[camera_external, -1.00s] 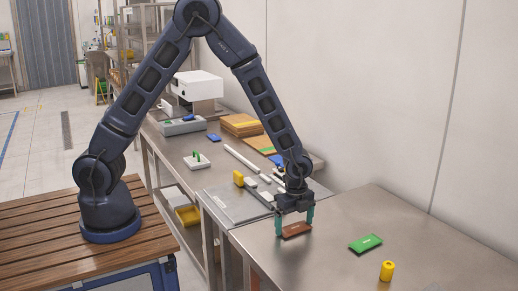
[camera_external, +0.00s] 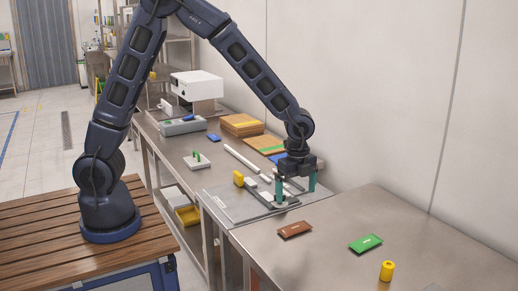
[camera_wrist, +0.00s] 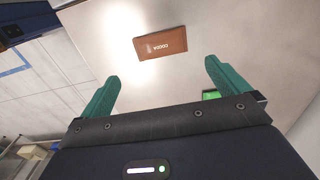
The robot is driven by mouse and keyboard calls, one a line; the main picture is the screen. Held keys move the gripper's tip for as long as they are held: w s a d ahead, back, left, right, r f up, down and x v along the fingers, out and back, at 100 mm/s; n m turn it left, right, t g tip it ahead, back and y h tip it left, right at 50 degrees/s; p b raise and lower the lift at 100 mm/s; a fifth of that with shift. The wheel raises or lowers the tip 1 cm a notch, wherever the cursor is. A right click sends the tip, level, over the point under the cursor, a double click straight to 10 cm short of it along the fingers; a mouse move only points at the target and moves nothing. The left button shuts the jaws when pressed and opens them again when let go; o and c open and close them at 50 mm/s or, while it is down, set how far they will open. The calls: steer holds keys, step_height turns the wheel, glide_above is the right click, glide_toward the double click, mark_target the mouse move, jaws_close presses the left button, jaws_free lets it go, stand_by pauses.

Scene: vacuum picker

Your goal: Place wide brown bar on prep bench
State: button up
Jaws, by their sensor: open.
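The wide brown bar (camera_external: 295,230) lies flat on the near steel bench (camera_external: 330,265), close to its left edge. It also shows in the wrist view (camera_wrist: 160,44), beyond the fingertips, with pale lettering on it. My gripper (camera_external: 296,188) is open and empty, above and behind the bar, over the grey plate (camera_external: 232,207) at the joint of the two benches. Its two teal fingers are spread wide in the wrist view (camera_wrist: 160,78), and nothing is between them.
A green bar (camera_external: 366,243) and a yellow cylinder (camera_external: 387,271) stand apart to the right of the brown bar. The near bench's front is clear.

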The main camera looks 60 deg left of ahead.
steer(key=s+a+r+n+t, duration=0.1)
steer(key=s+a+r+n, duration=0.35)
steer(key=a+r, duration=0.5)
steer(key=s+a+r+n+t, duration=0.1)
steer(key=s+a+r+n, duration=0.4)
steer(key=a+r, duration=0.4)
steer(key=s+a+r+n+t, duration=0.1)
steer(key=s+a+r+n, duration=0.2)
steer(key=s, duration=0.6)
steer(key=s+a+r+n+t, duration=0.1)
steer(key=s+a+r+n, duration=0.2)
steer(key=s, duration=0.7)
steer(key=a+n, duration=0.2)
steer(key=a, duration=0.1)
steer(key=shift+r+t, duration=0.3)
